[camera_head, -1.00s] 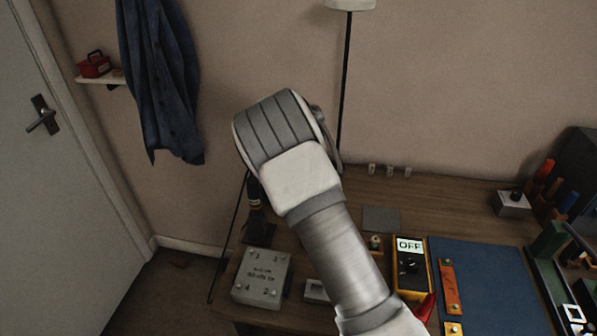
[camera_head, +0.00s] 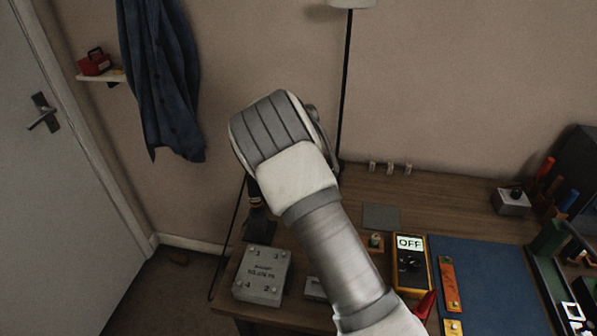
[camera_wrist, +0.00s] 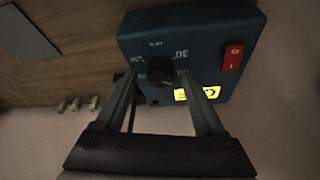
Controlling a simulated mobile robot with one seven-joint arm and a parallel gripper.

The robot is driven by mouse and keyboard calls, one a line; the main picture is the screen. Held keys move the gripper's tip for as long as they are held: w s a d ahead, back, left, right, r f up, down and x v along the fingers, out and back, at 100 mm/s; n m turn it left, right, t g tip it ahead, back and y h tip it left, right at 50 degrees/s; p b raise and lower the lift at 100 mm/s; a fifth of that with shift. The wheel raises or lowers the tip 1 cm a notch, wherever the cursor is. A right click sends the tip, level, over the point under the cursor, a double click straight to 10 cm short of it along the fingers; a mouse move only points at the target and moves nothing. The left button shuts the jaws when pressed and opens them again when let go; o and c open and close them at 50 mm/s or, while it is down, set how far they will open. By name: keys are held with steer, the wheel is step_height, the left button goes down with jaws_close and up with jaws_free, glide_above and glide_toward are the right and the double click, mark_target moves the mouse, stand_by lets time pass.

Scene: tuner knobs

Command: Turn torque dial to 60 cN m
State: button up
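A dark blue box (camera_wrist: 215,45) fills the upper middle of the wrist view. It has a round black dial (camera_wrist: 161,71) with pale markings around it; one reads 30, the others are too small or blurred to read. A yellow lit display (camera_wrist: 197,93) sits beside the dial, partly covered by a finger. My gripper (camera_wrist: 160,78) is open, with one finger on each side of the dial in the picture. Gaps show between fingers and dial; I cannot tell the depth. In the head view my arm hides the gripper and the blue box.
The box has a red rocker switch (camera_wrist: 233,56). On the wooden bench (camera_head: 440,190) are a grey box (camera_head: 262,274), a yellow multimeter (camera_head: 410,262) reading OFF and a blue mat (camera_head: 485,280). A thin lamp pole (camera_head: 346,90) stands behind. The bench's back middle is mostly clear.

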steer(key=shift+r, duration=0.1)
steer(key=v, duration=1.7)
steer(key=shift+p, duration=0.4)
steer(key=shift+s+r, duration=0.1)
steer(key=shift+r, duration=0.05)
steer(key=s+d+r+n+y, duration=0.1)
steer(key=s+d+r, duration=0.45)
steer(key=s, duration=0.25)
steer(key=s+d+r+n+y, duration=0.1)
steer(key=s+d+r+y, duration=0.1)
steer(key=s+d+r, duration=0.45)
steer(key=s+d+f+n, duration=0.1)
steer(key=s+d, duration=0.1)
steer(key=s, duration=0.8)
steer(key=s+d+n+t+h, duration=0.1)
steer(key=s+d+n, duration=0.1)
steer(key=s, duration=0.9)
steer(key=shift+d+f+t+p, duration=0.3)
steer(key=shift+d+f, duration=0.05)
steer(key=shift+f, duration=0.05)
